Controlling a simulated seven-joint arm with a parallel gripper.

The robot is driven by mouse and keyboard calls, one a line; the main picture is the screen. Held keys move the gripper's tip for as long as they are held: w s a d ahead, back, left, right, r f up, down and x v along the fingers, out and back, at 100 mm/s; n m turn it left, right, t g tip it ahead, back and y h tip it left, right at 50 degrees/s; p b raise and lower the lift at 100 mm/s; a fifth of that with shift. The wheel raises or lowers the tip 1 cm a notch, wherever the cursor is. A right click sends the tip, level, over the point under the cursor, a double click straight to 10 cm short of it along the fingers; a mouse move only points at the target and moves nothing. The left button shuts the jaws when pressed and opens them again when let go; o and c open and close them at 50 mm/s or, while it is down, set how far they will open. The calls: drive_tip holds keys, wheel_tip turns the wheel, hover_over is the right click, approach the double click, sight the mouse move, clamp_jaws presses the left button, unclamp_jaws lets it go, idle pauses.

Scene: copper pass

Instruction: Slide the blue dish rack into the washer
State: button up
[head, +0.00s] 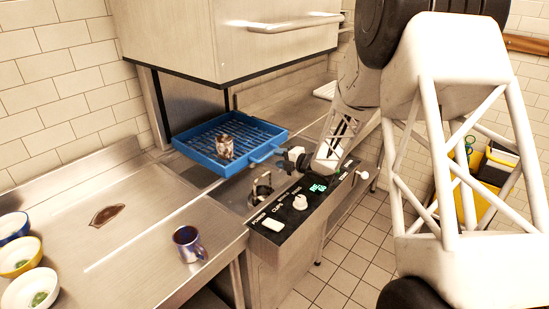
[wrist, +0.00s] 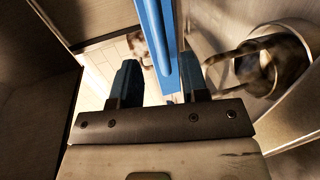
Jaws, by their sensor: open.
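The blue dish rack (head: 199,160) sits under the raised steel hood of the washer (head: 225,45), at the near side of the opening. A brown-and-white mug (head: 225,147) stands in it. My gripper (head: 282,161) is beside that handle, open and empty. In the wrist view a blue bar of the rack (wrist: 157,42) shows between my two dark blue fingertips (wrist: 160,82). I cannot tell whether they touch it. How deep the rack reaches under the hood is partly hidden.
A dark blue mug (head: 188,244) stands on the steel counter (head: 150,235). Several bowls (head: 20,258) sit at the left edge.

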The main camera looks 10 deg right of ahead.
drive_tip(key=shift+v, duration=0.95)
drive_tip(key=s+d+r+m+h, duration=0.4)
drive_tip(key=s+r+m+h, duration=0.2)
drive_tip(key=s+r+m, duration=0.15)
drive_tip(key=s+d+r+m+h, duration=0.4)
drive_tip(key=s+r+m+h, duration=0.1)
drive_tip(key=s+r+m, duration=0.3)
drive_tip(key=s+a+r+m+g, duration=0.1)
drive_tip(key=s+m+g, duration=0.3)
drive_tip(key=s, duration=1.4)
drive_tip(key=s+a+r+m+g, duration=0.1)
drive_tip(key=s+m+g, duration=0.3)
drive_tip(key=s, duration=1.3)
drive_tip(key=m, duration=0.3)
drive_tip(key=shift+s+a+r+m, duration=0.15)
drive_tip(key=shift+s+r+m, duration=0.05)
drive_tip(key=shift+s+m, duration=0.2)
drive_tip(key=shift+o, duration=0.7)
